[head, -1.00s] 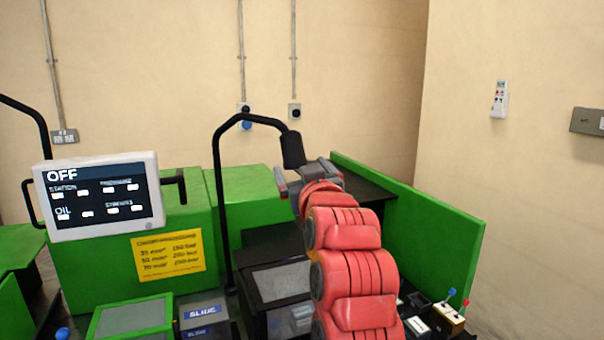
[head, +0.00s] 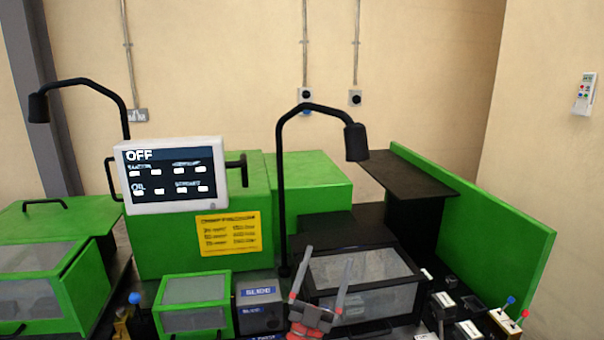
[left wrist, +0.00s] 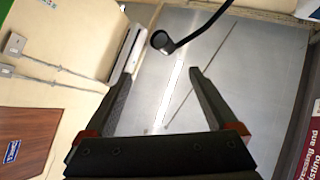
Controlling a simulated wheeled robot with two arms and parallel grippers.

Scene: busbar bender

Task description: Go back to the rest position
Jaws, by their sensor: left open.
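My left gripper (head: 328,256) is low in the middle of the head view, in front of the dark clear-lidded box on the machine. Its two grey fingers point up and stand apart, with nothing between them. In the left wrist view the open fingers (left wrist: 160,72) show dark, also empty. The black gooseneck lamp (head: 356,142) rises behind the gripper and is clear of it. A black lamp head on a curved arm (left wrist: 162,41) shows beyond the fingertips in the wrist view. My right gripper is not in view.
The green machine carries a display (head: 172,177) reading OFF and a yellow label (head: 229,233). A clear-lidded box (head: 365,267) stands close to the gripper. Small levers (head: 511,312) are at the lower right, and a second lamp (head: 80,86) is at the left.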

